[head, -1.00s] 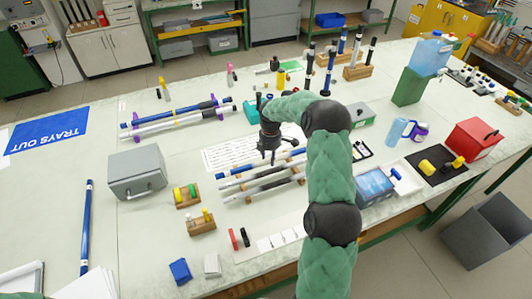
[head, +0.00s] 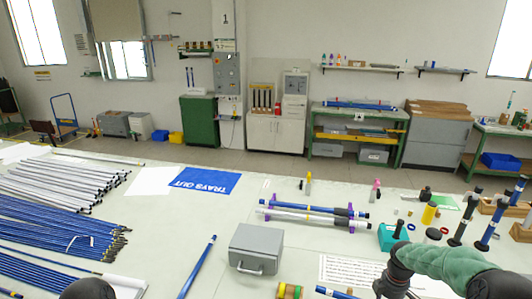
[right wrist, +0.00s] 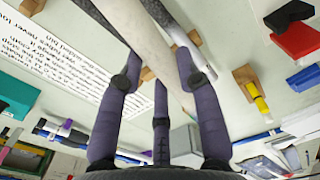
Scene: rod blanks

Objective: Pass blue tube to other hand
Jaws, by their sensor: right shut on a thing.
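A blue tube (head: 197,268) lies alone on the table left of the grey box in the head view. Another blue length (head: 337,293) shows at the bottom edge, left of my right gripper (head: 396,290), whose fingertips are mostly cut off there. In the right wrist view my right gripper (right wrist: 160,75) has its purple fingers closed around a pale rod (right wrist: 150,40). Whether that rod has a blue part is hidden. A dark rod lies beside it. My left gripper is not in view.
A rack with purple holders (head: 350,217) bears blue and white tubes. The grey box (head: 256,250) stands left of it. Many blue and white rods (head: 50,225) lie at the far left. A printed sheet (head: 350,270) lies near my right gripper. Table around the lone tube is clear.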

